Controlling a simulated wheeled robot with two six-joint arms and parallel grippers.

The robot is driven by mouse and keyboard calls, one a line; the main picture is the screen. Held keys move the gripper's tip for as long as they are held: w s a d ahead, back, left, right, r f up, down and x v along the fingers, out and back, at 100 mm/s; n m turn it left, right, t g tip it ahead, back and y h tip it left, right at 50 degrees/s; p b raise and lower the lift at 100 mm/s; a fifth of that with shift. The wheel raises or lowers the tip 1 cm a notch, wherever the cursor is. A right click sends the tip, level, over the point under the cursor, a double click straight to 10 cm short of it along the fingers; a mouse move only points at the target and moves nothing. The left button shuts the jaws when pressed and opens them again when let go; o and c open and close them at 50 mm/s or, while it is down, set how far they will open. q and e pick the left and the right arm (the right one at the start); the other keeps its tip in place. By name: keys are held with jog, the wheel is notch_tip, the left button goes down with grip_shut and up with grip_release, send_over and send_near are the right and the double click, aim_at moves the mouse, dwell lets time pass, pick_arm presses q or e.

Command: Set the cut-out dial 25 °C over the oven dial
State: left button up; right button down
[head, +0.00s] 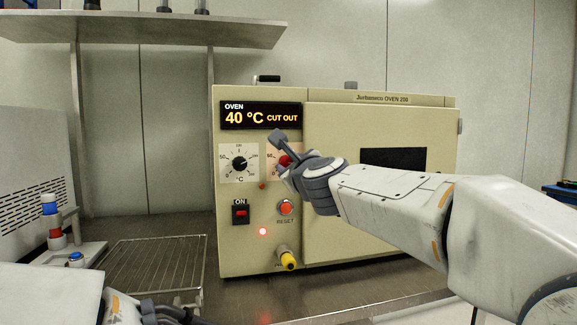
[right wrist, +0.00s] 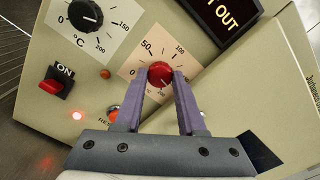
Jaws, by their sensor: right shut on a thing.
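The oven (head: 380,118) stands on the bench, its display (head: 261,116) reading "40 °C CUT OUT". The black oven dial (head: 239,163) sits on the left of the panel; it also shows in the right wrist view (right wrist: 86,14). The red cut-out dial (right wrist: 160,73) is to its right, on a pinkish scale plate. My right gripper (right wrist: 161,77) is shut on the red dial, one finger on each side. In the head view my right gripper (head: 283,160) partly hides this dial and its scale. My left gripper (head: 165,312) shows only partly at the bottom edge; its fingers are unclear.
The red ON switch (head: 241,213), the reset button (head: 286,207) and a yellow-tipped knob (head: 288,260) are on the panel below the dials. A small red lamp glows. A wire rack (head: 150,262) lies left of the oven. A shelf (head: 150,32) hangs above.

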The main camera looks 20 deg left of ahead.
jog(key=shift+f, duration=0.2)
jog(key=c, duration=0.8)
grip_release()
jog(key=shift+o, duration=0.2)
jog(key=shift+s+r, duration=0.1)
jog(key=shift+s+d, duration=0.2)
jog(key=shift+s, duration=0.05)
jog(key=b+v, duration=0.2)
jog(key=v, duration=0.7)
jog(key=shift+s+d, duration=0.25)
